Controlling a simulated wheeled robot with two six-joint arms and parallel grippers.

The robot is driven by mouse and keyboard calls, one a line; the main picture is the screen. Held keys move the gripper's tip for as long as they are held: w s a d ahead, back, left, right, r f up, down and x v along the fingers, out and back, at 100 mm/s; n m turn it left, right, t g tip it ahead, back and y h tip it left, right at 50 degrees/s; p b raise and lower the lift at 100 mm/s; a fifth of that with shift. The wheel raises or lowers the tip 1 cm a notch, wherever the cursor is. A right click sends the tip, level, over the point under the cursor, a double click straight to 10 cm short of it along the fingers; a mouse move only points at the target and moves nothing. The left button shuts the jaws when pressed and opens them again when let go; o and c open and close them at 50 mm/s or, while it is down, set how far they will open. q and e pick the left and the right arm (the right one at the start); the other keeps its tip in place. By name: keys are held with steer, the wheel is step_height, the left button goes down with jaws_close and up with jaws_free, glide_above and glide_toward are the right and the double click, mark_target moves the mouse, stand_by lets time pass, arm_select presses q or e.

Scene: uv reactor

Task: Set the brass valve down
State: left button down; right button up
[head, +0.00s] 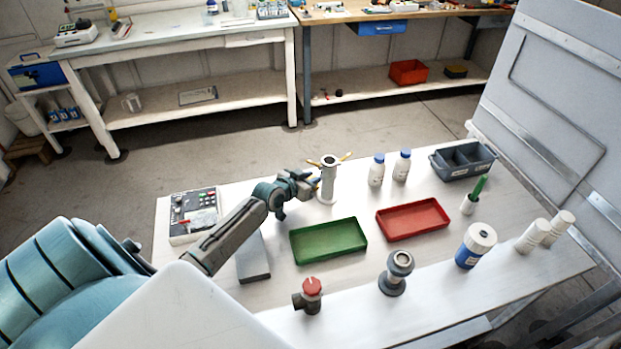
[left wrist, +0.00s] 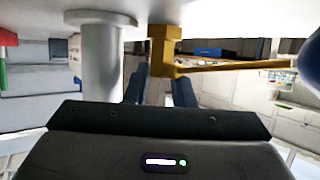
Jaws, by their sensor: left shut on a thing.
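The brass valve (left wrist: 163,48) shows in the left wrist view as a yellow body with a long thin lever reaching to the right. My left gripper (head: 311,184) is shut on it, with the dark fingers (left wrist: 158,90) on either side below its body in that picture. In the head view only a small yellow bit shows at the fingertips, just left of a pale flanged post (head: 328,184). The post stands upright on the table, with yellow prongs at its top. It also shows close beside the valve in the left wrist view (left wrist: 101,60). My right gripper is not in view.
A green tray (head: 329,256) and a red tray (head: 413,236) lie nearer on the white table. A control box (head: 193,232) stands left. Two blue-capped bottles (head: 376,174) and a grey divided bin (head: 437,168) stand right. A red-capped fitting (head: 311,305) and grey flanged fitting (head: 394,284) stand in front.

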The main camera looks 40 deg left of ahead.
arm_select(q)
steer(key=shift+f, duration=0.1)
steer(key=shift+f+b, duration=0.15)
steer(key=shift+b, duration=0.15)
steer(key=c, duration=1.2)
jaws_free()
steer(key=shift+c, duration=0.2)
steer(key=shift+r+p, duration=0.35)
steer(key=shift+p, duration=0.1)
steer(key=v, duration=1.2)
steer(key=shift+d, duration=0.1)
